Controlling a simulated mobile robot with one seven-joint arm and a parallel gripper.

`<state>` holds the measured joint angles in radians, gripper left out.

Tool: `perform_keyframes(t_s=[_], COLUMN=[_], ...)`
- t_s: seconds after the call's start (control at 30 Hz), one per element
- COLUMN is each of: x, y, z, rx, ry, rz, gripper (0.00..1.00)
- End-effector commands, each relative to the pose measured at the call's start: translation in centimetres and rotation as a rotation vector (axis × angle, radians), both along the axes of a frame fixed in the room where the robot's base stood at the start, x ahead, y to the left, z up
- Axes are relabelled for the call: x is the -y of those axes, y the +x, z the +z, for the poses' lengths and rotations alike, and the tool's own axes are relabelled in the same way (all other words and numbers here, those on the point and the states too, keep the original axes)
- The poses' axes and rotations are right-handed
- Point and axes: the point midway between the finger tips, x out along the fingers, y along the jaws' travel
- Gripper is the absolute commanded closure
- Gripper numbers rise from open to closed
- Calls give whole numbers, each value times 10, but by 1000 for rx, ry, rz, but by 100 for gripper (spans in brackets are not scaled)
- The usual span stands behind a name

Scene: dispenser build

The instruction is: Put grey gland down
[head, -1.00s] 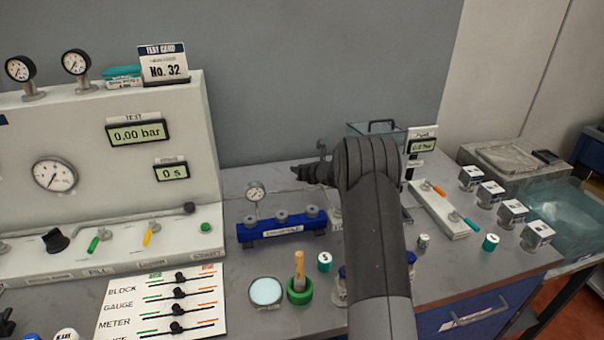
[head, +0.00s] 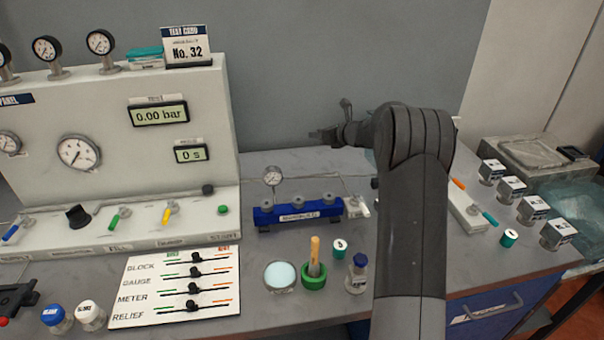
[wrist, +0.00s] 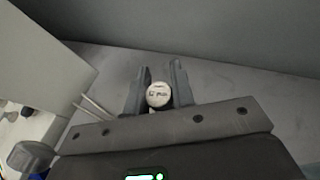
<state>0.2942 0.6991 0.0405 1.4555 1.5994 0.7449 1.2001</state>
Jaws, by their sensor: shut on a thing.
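My gripper (wrist: 158,88) is shut on the grey gland (wrist: 158,95), whose pale round end with small dark writing shows between the two fingers in the wrist view. In the head view my gripper (head: 328,137) is a small dark shape behind the blue manifold block, in front of the grey wall. The gland cannot be made out there. In the wrist view grey bench top lies beyond the fingers; whether the gland touches it I cannot tell.
The test panel (head: 110,120) rises at the left. A green pot (head: 314,277), a dish (head: 280,277) and a bottle (head: 357,275) stand in front.

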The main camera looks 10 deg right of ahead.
Motion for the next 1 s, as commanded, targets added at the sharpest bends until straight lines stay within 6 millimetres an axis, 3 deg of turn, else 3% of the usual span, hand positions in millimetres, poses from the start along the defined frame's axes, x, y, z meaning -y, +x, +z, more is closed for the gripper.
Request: perform_keyframes(t_s=[0.3, 0.5, 0.67, 1.0], x=[-2, -2, -16, -82], y=[-90, -125, -126, -90], z=[5, 6, -3, -48], rx=[-2, -16, -21, -20], ry=[-12, 0, 4, 4], rz=[392, 524, 554, 553], gripper=[99, 99, 99, 99])
